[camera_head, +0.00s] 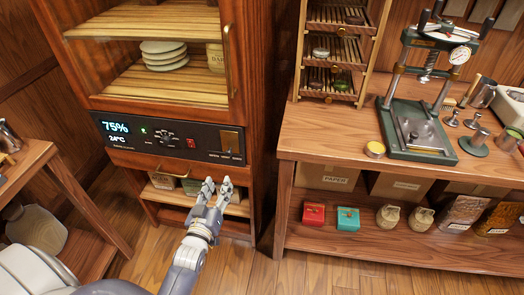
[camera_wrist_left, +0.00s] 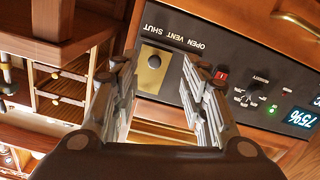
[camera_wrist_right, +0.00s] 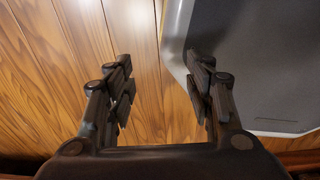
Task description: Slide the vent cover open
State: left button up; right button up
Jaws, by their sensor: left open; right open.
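The vent cover (camera_head: 230,141) is a flat brass plate at the right end of the cabinet's black control panel. In the left wrist view the brass cover (camera_wrist_left: 149,82) carries a small round knob (camera_wrist_left: 155,61), with upside-down OPEN, VENT and SHUT lettering beside it. My left gripper (camera_head: 216,184) is open and empty, below the panel in the head view. In the left wrist view its fingers (camera_wrist_left: 157,70) frame the cover, apparently without touching it. My right gripper (camera_wrist_right: 160,75) is open and empty above wooden boards and is not in the head view.
The control panel (camera_head: 118,141) also has a lit display, a dial and a red switch. The cabinet door handle (camera_head: 227,62) stands above it. A drawer front (camera_head: 158,163) lies below. A wooden workbench (camera_head: 305,140) with a green press stands to the right.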

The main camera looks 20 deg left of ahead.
aim_at(228, 155)
pick_arm(q)
jog(key=shift+t, duration=0.3)
jog(key=x, duration=0.3)
jog(key=r+x, duration=0.1)
jog(key=x, duration=0.2)
jog(key=r+x, duration=0.1)
jog(key=x, duration=0.3)
jog(key=shift+r, duration=0.1)
jog(key=shift+w+a, duration=0.1)
jog(key=shift+w, duration=0.6)
pick_arm(e)
jog(key=shift+a+r, duration=0.1)
jog(key=shift+a, duration=0.15)
pick_arm(q)
grip_shut()
